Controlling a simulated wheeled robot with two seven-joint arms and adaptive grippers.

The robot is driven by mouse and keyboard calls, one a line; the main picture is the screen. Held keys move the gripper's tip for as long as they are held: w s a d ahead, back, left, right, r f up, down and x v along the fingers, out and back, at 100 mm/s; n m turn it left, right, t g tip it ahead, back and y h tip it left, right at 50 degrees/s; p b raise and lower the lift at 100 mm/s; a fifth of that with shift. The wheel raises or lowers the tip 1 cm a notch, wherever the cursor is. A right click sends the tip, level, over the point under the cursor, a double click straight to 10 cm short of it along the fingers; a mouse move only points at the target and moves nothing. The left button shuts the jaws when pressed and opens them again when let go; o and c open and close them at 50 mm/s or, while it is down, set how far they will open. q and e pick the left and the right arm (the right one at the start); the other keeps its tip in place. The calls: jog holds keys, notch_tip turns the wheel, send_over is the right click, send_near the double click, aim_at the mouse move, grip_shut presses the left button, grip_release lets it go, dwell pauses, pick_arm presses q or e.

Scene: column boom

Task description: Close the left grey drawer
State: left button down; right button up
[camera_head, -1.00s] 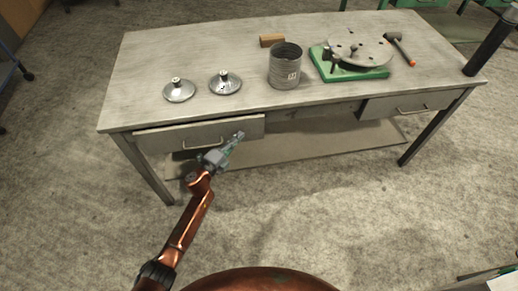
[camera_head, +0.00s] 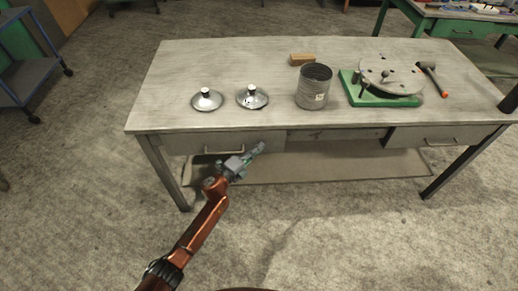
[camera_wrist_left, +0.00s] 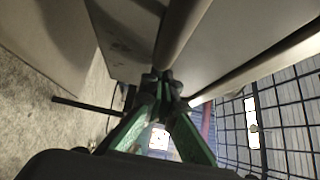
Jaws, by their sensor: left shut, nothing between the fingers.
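The left grey drawer (camera_head: 185,143) is under the tabletop at the left of the workbench. Its front looks flush, or nearly flush, with the bench; a small remaining gap cannot be ruled out. Its bar handle (camera_head: 222,150) faces me. My left gripper (camera_head: 259,149) is shut and empty, with its tips at the right part of the drawer front. Contact cannot be told from the head view. In the left wrist view, the green fingers (camera_wrist_left: 167,80) meet close to grey panels and a rounded bar. My right gripper is not in view.
On the workbench (camera_head: 180,65) stand two metal lids (camera_head: 207,100), a can (camera_head: 313,88), a wooden block (camera_head: 303,60), a green-based fixture (camera_head: 385,92) and a hammer (camera_head: 433,78). A right drawer (camera_head: 410,137) looks shut. A blue cart (camera_head: 25,75) stands at left. The front floor is clear.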

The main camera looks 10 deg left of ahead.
pick_arm(q)
jog(key=s+d+p+v, duration=0.1)
jog(key=d+p+v, duration=0.1)
jog(key=v, duration=1)
jog(key=shift+s+a+p, duration=0.15)
jog(key=shift+s+p, duration=0.35)
jog(key=shift+p, duration=0.05)
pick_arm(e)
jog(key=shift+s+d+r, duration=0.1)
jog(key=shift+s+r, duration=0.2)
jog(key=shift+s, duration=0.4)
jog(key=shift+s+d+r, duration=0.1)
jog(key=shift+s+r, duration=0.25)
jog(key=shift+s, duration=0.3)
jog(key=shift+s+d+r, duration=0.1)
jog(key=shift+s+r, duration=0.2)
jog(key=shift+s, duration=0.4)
pick_arm(q)
jog(key=shift+f, duration=0.15)
